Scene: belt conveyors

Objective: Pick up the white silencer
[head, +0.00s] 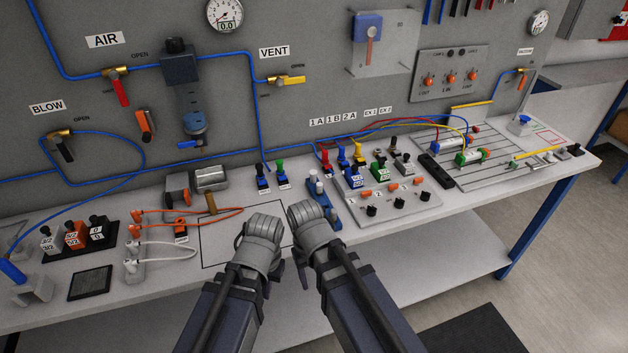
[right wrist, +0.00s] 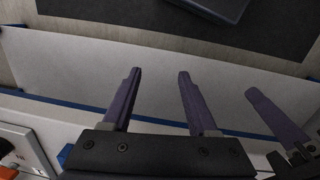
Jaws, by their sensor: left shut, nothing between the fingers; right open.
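I cannot pick out the white silencer for certain. A small pale cylindrical piece (head: 313,177) stands upright at the back of a blue block (head: 321,212) on the bench, and may be it. My left gripper (head: 262,245) and right gripper (head: 310,232) are side by side at the bench's front edge, in front of the blue block, touching nothing I can see. Their fingers are mostly hidden behind the wrists in the head view. In the right wrist view my right gripper (right wrist: 156,75) is open and empty. One left finger shows at its right; the left is shut and empty.
An outlined area on the bench (head: 222,242) is mostly bare. Orange and white looped tubes (head: 168,250) lie to the left. A valve panel (head: 400,212) stands to the right, with a slotted plate beyond. A lower shelf (head: 450,260) runs below the bench.

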